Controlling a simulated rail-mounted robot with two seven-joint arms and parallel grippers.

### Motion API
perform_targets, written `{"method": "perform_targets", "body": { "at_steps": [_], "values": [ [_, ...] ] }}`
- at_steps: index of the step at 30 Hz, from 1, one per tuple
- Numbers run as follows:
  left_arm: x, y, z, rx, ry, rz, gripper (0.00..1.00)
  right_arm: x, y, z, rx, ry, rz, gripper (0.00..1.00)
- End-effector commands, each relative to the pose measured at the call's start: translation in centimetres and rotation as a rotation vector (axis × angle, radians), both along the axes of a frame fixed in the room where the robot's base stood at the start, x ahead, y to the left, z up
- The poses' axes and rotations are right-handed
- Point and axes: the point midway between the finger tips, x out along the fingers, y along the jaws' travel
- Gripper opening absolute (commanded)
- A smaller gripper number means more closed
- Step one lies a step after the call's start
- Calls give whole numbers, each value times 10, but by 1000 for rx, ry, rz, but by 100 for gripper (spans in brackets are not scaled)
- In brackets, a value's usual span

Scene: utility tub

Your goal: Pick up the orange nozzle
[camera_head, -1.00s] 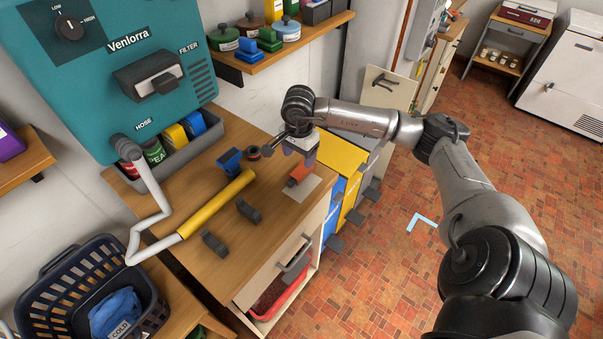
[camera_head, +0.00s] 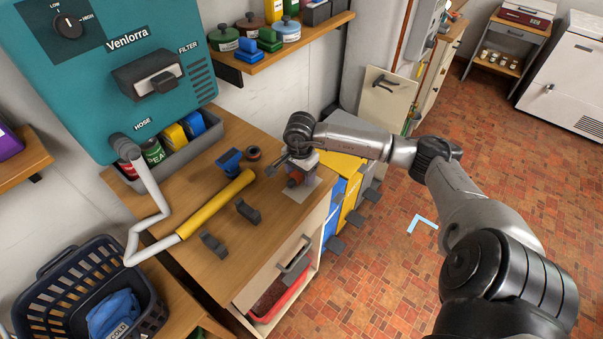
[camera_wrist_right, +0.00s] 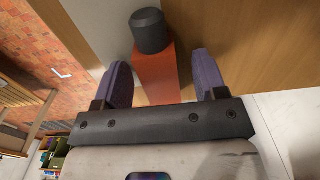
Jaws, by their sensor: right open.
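The orange nozzle (camera_wrist_right: 158,70) lies on a pale square at the right end of the wooden counter, with a dark cylindrical end (camera_wrist_right: 148,30). In the right wrist view it sits between the two fingers of my right gripper (camera_wrist_right: 158,82), which are apart with a gap on both sides. In the head view my right gripper (camera_head: 297,179) is low over the pale square and hides most of the nozzle. My left gripper is not in view.
A yellow tube (camera_head: 217,205) joined to a white hose lies on the counter, with two dark clips (camera_head: 248,211) and a blue nozzle-like piece (camera_head: 229,161) near it. A grey bin (camera_head: 180,152) of containers stands at the back.

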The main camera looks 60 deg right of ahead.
Motion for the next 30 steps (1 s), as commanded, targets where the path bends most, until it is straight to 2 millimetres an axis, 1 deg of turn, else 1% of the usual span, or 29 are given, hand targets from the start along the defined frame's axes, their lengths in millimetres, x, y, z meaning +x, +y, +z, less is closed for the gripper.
{"method": "perform_targets", "body": {
  "at_steps": [3, 4, 19, 20, 26, 30],
  "values": [
    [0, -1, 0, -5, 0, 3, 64, 0, 0, 1, 0, 0, 0, 65],
    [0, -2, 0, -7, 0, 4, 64, 0, 0, 1, 0, 0, 0, 63],
    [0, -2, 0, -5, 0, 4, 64, 0, 0, 1, 0, 0, 0, 16],
    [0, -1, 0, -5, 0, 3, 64, 0, 0, 1, 0, 0, 0, 14],
    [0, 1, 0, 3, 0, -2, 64, 0, 0, 1, 0, 0, 0, 14],
    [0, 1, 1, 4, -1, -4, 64, 0, 0, 5, -1, -1, 1, 14]
  ]
}}
